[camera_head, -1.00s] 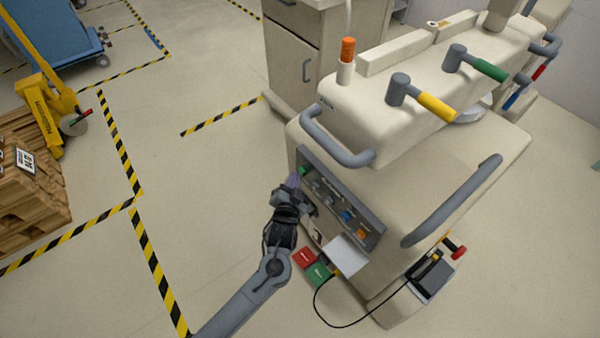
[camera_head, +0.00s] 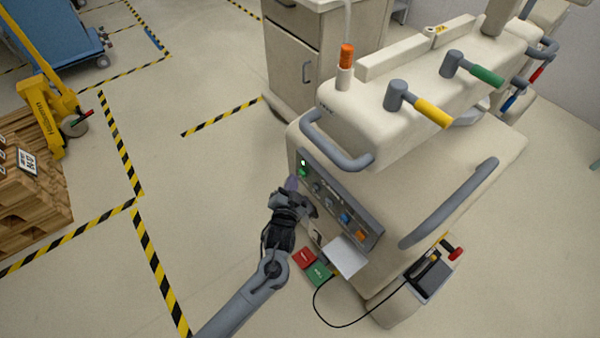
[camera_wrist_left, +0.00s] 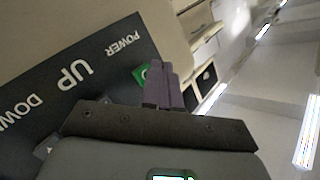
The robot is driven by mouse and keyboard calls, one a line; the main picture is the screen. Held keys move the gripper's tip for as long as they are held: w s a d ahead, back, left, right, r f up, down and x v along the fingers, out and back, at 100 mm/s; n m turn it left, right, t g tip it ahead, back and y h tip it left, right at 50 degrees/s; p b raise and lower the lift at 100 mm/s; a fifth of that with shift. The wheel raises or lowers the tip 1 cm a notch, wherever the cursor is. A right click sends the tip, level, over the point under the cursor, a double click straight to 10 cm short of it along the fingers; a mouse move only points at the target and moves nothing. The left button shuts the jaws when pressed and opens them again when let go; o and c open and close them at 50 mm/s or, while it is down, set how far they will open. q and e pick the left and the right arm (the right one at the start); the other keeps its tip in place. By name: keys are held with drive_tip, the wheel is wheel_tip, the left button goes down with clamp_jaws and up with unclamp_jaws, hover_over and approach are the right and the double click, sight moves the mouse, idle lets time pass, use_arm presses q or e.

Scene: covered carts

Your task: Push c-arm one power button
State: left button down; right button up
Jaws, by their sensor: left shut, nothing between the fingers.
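The c-arm machine (camera_head: 440,185) is a beige cart with a dark control panel (camera_head: 335,205) on its near side. The green power button (camera_head: 304,172) is at the panel's upper left, with a small bright light beside it. In the left wrist view the green button (camera_wrist_left: 140,74) shows near the word POWER, partly behind my fingers. My left gripper (camera_head: 291,183) is shut and empty, its purple fingertips just below and left of the button. The fingers also show in the left wrist view (camera_wrist_left: 163,88). Whether they touch the button cannot be told. My right gripper is not in view.
Blue and orange buttons (camera_head: 361,235) sit lower on the panel. Red and green pedals (camera_head: 312,266) and a cable lie on the floor below. A grey handle (camera_head: 340,150) juts out above the panel.

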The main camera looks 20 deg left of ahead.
use_arm(q)
drive_tip(key=shift+s, duration=0.1)
drive_tip(key=shift+a, duration=0.1)
drive_tip(key=s+a+p, duration=0.1)
drive_tip(key=s+p, duration=0.1)
drive_tip(key=s+a+p, duration=0.2)
drive_tip(key=shift+s+a, duration=0.3)
drive_tip(key=shift+s, duration=0.1)
idle(0.6)
